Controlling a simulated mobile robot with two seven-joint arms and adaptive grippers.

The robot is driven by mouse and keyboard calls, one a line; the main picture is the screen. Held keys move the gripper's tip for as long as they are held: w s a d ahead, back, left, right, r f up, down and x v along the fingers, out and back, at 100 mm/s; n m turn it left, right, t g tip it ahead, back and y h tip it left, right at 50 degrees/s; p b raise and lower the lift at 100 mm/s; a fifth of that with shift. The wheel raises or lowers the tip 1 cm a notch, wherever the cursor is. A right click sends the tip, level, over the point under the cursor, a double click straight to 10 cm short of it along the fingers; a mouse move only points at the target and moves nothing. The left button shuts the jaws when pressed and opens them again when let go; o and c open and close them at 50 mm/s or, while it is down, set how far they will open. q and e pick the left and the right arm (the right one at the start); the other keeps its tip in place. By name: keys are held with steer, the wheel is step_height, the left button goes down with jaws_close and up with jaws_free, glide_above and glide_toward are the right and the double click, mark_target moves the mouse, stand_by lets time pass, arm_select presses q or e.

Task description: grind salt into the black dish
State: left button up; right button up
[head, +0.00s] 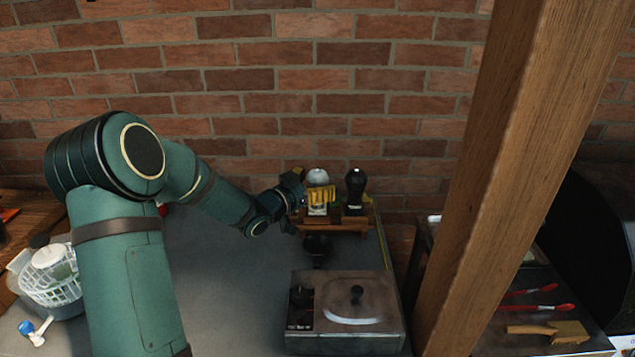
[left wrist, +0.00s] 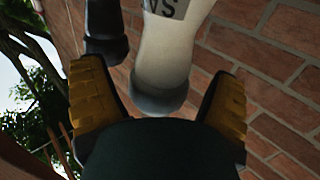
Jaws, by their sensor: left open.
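The white salt mill (head: 317,177) stands upright on a small wooden rack (head: 345,227) at the far end of the table, partly hidden by my gripper. My left gripper (head: 311,190) is open at the mill. In the left wrist view the white mill (left wrist: 168,50), with part of its lettering showing, is between the two yellow finger pads (left wrist: 160,88). I cannot tell whether they touch it. The black dish (head: 317,250) sits on the table just in front of the rack. My right gripper is out of view.
A black mill (head: 355,190) stands close to the right of the salt mill. A grey metal box with a knobbed lid (head: 357,308) is in front of the dish. A wooden post (head: 510,150) rises at right. A white basket (head: 52,278) is at left.

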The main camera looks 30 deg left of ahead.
arm_select(q)
steer(key=shift+w, duration=0.1)
steer(key=c, duration=1.2)
steer(key=shift+h, duration=0.3)
steer(key=m+g+h+p, duration=0.2)
steer(key=m+h+p, duration=0.1)
steer(key=h, duration=0.1)
steer(key=shift+r, duration=0.1)
steer(key=m+g+h+p, duration=0.2)
steer(key=m+h, duration=0.1)
steer(key=h, duration=0.1)
steer(key=shift+g, duration=0.3)
steer(key=m+g+h, duration=0.2)
steer(key=m+g, duration=0.1)
steer(key=shift+p, duration=0.35)
steer(key=m+g+h, duration=0.1)
steer(key=g, duration=0.1)
steer(key=m+g+h, duration=0.1)
steer(key=g, duration=0.1)
steer(key=shift+f+m, duration=0.2)
steer(key=shift+m, duration=0.1)
steer(key=shift+r+m+g+h, duration=0.1)
steer(key=shift+m+g+h, duration=0.5)
steer(key=shift+m+g, duration=0.7)
steer(key=shift+g, duration=0.4)
